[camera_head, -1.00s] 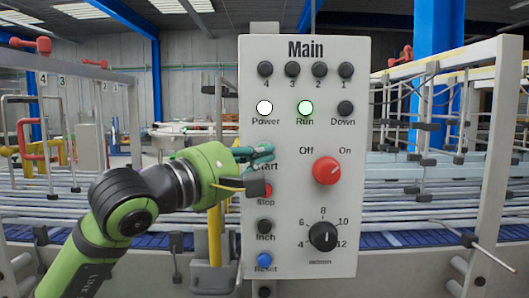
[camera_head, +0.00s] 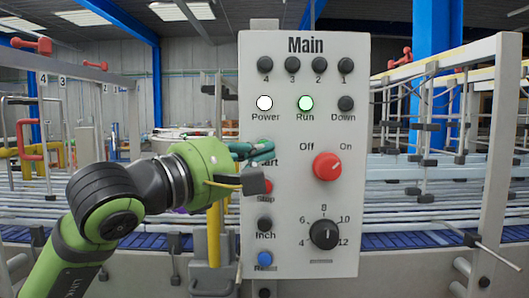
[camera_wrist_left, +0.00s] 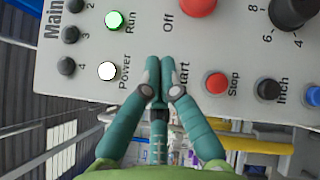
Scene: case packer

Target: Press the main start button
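The grey Main control panel (camera_head: 293,225) faces me with its buttons, lamps and dials. The Start label (camera_head: 270,163) is partly covered; it also shows beside my fingers in the left wrist view (camera_wrist_left: 184,75). The start button itself is hidden behind my left gripper. My left gripper (camera_head: 262,149) comes in from the left, just above the red Stop button (camera_head: 265,187). In the left wrist view its two teal fingers (camera_wrist_left: 159,80) are closed together, empty, with tips at the panel beside the label. I cannot tell whether they touch the button. My right gripper is not in view.
The Power lamp (camera_head: 265,103) glows white and the Run lamp (camera_head: 305,103) glows green. A red Off/On knob (camera_head: 327,167), a black dial (camera_head: 323,235), the Inch button (camera_head: 265,224) and a blue button (camera_head: 265,258) are nearby. Conveyor rails (camera_head: 430,190) lie behind.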

